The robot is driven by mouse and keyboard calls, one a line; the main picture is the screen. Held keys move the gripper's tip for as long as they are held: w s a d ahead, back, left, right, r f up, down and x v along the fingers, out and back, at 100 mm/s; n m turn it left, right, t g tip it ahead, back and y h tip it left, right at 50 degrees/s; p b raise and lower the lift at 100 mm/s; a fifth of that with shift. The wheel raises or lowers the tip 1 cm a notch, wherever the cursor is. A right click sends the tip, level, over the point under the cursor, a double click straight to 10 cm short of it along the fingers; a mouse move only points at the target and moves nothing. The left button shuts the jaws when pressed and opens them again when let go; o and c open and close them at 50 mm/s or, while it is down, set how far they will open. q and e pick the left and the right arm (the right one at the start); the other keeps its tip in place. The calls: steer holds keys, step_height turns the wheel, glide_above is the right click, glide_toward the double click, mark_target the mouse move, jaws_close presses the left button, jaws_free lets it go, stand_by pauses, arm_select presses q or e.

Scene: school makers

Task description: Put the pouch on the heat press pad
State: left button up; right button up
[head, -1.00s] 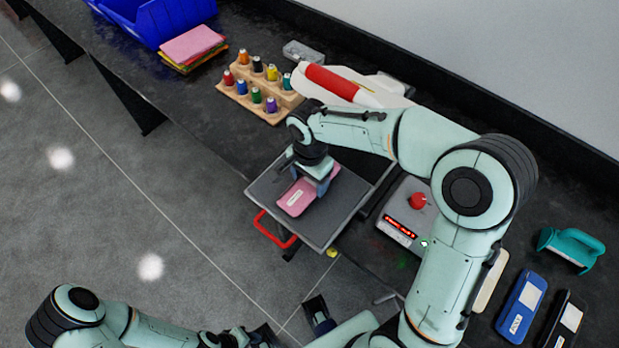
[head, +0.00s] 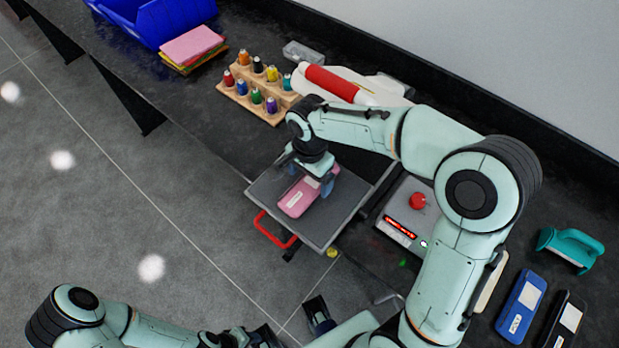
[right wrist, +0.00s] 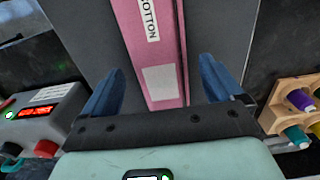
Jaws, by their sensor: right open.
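The pink pouch (head: 296,198) lies flat on the grey heat press pad (head: 327,226), inside its edges. In the right wrist view the pouch (right wrist: 158,60) carries a "COTTON" label and a pale patch, with the dark pad (right wrist: 84,45) under it. My right gripper (head: 312,179) is over the pouch's far end. In the right wrist view its blue fingers (right wrist: 160,88) are open, one on each side of the pouch, with a gap at both sides. My left arm is low in the head view; its gripper (head: 292,326) is partly cut off at the bottom edge.
A control box (head: 407,217) with a red button stands right of the pad. A red handle (head: 272,232) sticks out in front. A wooden thread rack (head: 258,92) and a white-and-red roll (head: 335,82) are behind. Blue and black cases (head: 522,305) lie at the right.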

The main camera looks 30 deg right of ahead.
mark_target(310, 184)
step_height(310, 184, up, 10)
steer(key=p, duration=0.1)
steer(key=shift+r, duration=0.25)
stand_by(0.4)
